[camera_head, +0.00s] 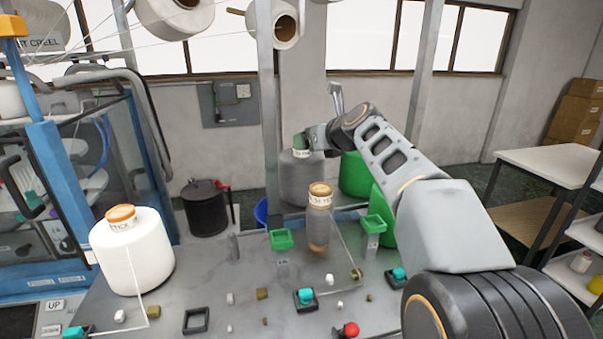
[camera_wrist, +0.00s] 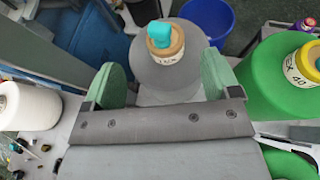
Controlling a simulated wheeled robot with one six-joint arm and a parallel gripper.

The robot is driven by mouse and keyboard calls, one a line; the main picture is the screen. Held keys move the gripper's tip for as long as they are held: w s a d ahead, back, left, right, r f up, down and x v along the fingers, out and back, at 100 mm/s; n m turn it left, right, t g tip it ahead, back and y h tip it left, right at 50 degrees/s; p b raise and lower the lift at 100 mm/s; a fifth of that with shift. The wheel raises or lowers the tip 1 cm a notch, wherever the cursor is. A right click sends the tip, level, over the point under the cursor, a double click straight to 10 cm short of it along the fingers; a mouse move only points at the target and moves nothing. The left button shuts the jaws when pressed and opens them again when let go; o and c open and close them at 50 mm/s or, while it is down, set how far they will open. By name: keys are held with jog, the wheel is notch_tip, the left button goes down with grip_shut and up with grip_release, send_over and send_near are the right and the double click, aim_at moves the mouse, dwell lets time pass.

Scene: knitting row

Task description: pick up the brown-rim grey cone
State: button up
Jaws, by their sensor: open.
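A large grey cone with a brown-orange rim and a pale label stands between the green pads of my gripper in the wrist view (camera_wrist: 160,78). A small teal piece (camera_wrist: 160,34) sits on its top. In the head view a grey cone (camera_head: 299,182) stands behind the grey table, its top partly hidden by my gripper (camera_head: 306,142). My gripper also shows in the wrist view (camera_wrist: 163,82), open, one pad on each side of the cone's picture. I see no clear contact. A slim grey cone with a brown rim (camera_head: 318,225) stands on the table.
Green cones (camera_head: 355,175) stand right of the grey one, one close to my right pad in the wrist view (camera_wrist: 270,75). A white cone (camera_head: 132,252) stands at the table's left. A metal post (camera_head: 267,110) rises just left of my gripper. A blue bucket (camera_wrist: 208,18) is behind.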

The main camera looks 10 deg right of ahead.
jog(key=shift+d+p+x, duration=0.1)
jog(key=shift+p+x, duration=0.35)
jog(key=shift+x, duration=1.35)
jog(key=shift+d+p+x, duration=0.15)
jog(key=shift+p+x, duration=0.25)
jog(key=shift+x, duration=1.4)
jog(key=shift+f, duration=0.1)
grip_shut()
